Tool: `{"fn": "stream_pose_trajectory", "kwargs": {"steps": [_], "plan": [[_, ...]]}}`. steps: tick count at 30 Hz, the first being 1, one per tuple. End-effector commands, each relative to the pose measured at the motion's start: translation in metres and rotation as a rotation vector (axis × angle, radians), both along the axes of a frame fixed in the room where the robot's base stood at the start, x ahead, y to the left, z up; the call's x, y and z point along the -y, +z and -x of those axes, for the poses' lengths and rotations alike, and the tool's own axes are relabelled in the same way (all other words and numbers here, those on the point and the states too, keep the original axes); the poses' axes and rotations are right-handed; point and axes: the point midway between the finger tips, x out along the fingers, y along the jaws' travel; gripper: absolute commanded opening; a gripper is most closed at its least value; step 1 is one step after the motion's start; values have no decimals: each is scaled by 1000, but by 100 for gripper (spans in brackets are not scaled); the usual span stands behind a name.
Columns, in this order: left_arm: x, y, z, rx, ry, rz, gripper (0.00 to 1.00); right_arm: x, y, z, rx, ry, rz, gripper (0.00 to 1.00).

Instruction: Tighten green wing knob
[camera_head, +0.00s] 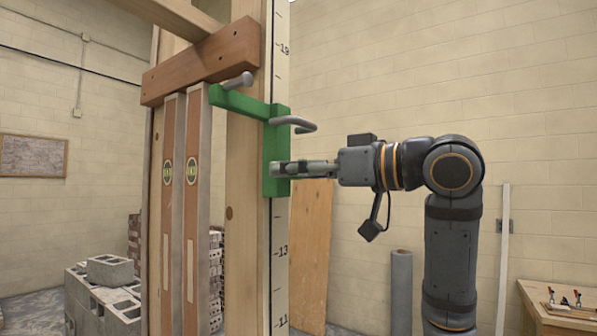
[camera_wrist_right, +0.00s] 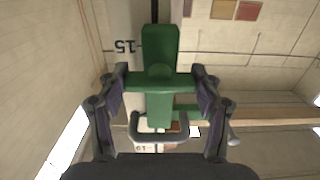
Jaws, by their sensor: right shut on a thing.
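A green bracket (camera_head: 276,128) sits on the front of an upright wooden post (camera_head: 243,200) beside a numbered scale strip. The green wing knob (camera_wrist_right: 160,78) shows in the right wrist view as a crossbar with a round hub, in front of the green bracket plate (camera_wrist_right: 160,46). My right gripper (camera_head: 287,169) reaches in from the right at the lower part of the bracket. In the wrist view its two fingers are at the two wing ends, shut on the knob. In the head view the fingers mostly hide the knob. My left gripper is not in view.
A grey bent handle (camera_head: 293,123) sticks out of the bracket just above my right gripper. Two levels (camera_head: 192,215) stand upright left of the post. Concrete blocks (camera_head: 108,270) are stacked at the lower left. A grey roll (camera_head: 401,290) and a bench (camera_head: 560,312) stand at right.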

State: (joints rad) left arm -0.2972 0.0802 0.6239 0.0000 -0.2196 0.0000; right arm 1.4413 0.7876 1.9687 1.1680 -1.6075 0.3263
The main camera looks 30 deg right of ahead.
Motion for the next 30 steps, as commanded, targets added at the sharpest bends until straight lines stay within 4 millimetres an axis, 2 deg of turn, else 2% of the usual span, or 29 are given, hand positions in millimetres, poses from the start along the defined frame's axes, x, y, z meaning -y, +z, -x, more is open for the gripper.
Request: {"fn": "stream_pose_trajectory", "kwargs": {"steps": [7, 8, 12, 23, 26, 30], "plan": [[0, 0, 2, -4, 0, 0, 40, 0, 1, 0, 1, 0, -9, 34], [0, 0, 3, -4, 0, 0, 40, 0, 1, 0, 1, 0, -9, 69], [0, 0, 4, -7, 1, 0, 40, 0, 1, 0, 0, 0, -8, 88], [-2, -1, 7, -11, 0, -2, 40, 1, 1, 2, 0, -1, -6, 89], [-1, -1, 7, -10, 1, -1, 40, 6, 1, 10, 1, -5, -6, 89], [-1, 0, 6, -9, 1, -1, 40, 16, 1, 31, 0, -9, -4, 89]]}}
